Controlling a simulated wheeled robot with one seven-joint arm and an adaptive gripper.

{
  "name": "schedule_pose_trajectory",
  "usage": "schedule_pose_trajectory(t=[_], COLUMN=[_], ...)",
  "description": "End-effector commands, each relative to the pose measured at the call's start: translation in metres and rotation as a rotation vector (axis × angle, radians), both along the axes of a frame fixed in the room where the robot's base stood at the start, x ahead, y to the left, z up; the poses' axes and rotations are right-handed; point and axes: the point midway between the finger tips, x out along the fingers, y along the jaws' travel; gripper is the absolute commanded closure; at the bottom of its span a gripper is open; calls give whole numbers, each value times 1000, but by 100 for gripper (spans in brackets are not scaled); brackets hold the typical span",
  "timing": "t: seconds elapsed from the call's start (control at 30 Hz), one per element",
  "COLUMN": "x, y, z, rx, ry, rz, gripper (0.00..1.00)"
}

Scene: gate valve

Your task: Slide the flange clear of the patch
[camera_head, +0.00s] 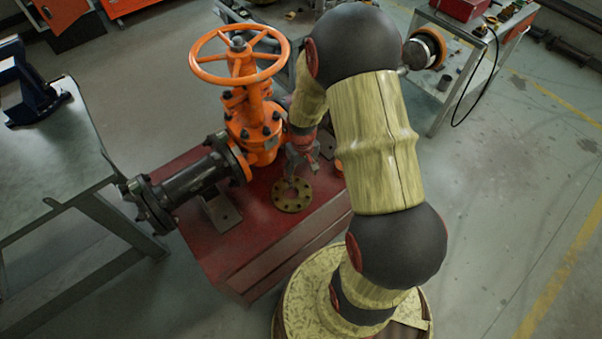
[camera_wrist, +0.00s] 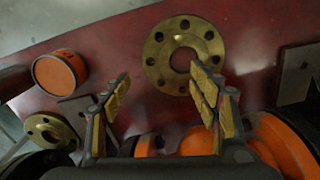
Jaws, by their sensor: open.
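The flange is a flat brass-coloured ring with a centre hole and several bolt holes. It lies flat on the red base in the head view (camera_head: 291,207) and at the top middle of the wrist view (camera_wrist: 158,62). My gripper (camera_wrist: 160,98) is open, with its two yellow-padded fingers apart and nothing between them. The right fingertip overlaps the flange's lower edge in the wrist view; I cannot tell whether it touches. In the head view my gripper (camera_head: 298,160) hangs just behind the flange. I cannot make out a separate patch.
The orange gate valve (camera_head: 258,135) with its handwheel and dark pipe (camera_head: 190,180) stands on the red base (camera_head: 225,250), left of my arm. An orange-topped cylinder (camera_wrist: 56,73) and another brass ring (camera_wrist: 45,128) show at left. Bare red surface surrounds the flange.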

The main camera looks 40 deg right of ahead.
Motion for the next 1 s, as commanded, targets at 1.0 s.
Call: schedule_pose_trajectory(t=[1.0], x=[0], y=[0], z=[-78], rx=[0], ry=[0], rz=[-1], gripper=[39])
